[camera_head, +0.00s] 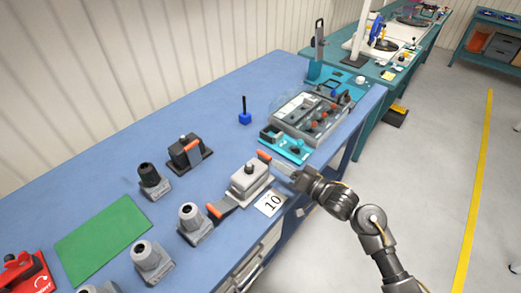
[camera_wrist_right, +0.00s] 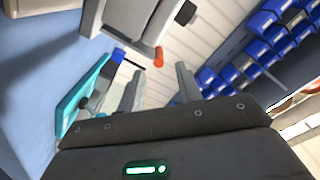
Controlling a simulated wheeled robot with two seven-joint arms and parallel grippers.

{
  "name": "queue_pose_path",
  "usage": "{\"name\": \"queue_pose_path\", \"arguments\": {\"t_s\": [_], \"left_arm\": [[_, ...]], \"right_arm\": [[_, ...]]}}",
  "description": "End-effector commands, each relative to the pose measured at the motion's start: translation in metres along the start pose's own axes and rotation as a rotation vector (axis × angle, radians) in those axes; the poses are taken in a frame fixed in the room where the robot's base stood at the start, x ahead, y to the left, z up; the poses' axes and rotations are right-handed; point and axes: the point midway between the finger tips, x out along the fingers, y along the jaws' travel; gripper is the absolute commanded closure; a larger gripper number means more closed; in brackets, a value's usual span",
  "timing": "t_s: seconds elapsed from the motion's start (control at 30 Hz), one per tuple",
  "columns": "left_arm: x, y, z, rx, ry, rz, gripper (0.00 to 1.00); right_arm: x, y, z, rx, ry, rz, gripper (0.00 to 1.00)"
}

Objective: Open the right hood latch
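A grey connector hood (camera_head: 249,178) sits on the blue table beside a card marked 10. It has an orange-tipped latch (camera_head: 264,156) on its right side and another orange-tipped latch (camera_head: 214,210) on its left, lying out low. My right gripper (camera_head: 288,174) is just right of the hood, close to the right latch. In the right wrist view the gripper (camera_wrist_right: 159,88) has its fingers apart with nothing between them. The right latch's orange tip (camera_wrist_right: 158,57) shows just beyond the fingertips, and the grey hood (camera_wrist_right: 122,18) is behind it. My left gripper is not in view.
A teal tray with a clear-covered device (camera_head: 308,118) stands just behind my right gripper. A black hood (camera_head: 186,151), several round connectors and a green mat (camera_head: 103,239) lie to the left.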

Motion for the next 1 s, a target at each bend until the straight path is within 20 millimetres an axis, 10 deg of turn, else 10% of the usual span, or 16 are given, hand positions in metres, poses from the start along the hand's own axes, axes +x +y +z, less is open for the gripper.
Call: {"name": "queue_pose_path", "arguments": {"t_s": [0.5,1.0], "left_arm": [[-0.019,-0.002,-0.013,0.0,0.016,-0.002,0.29],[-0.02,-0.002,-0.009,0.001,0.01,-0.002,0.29]], "right_arm": [[0.082,0.0,-0.002,-0.001,0.002,0.002,0.65],[0.089,0.001,-0.001,-0.002,0.003,0.004,0.77]]}}
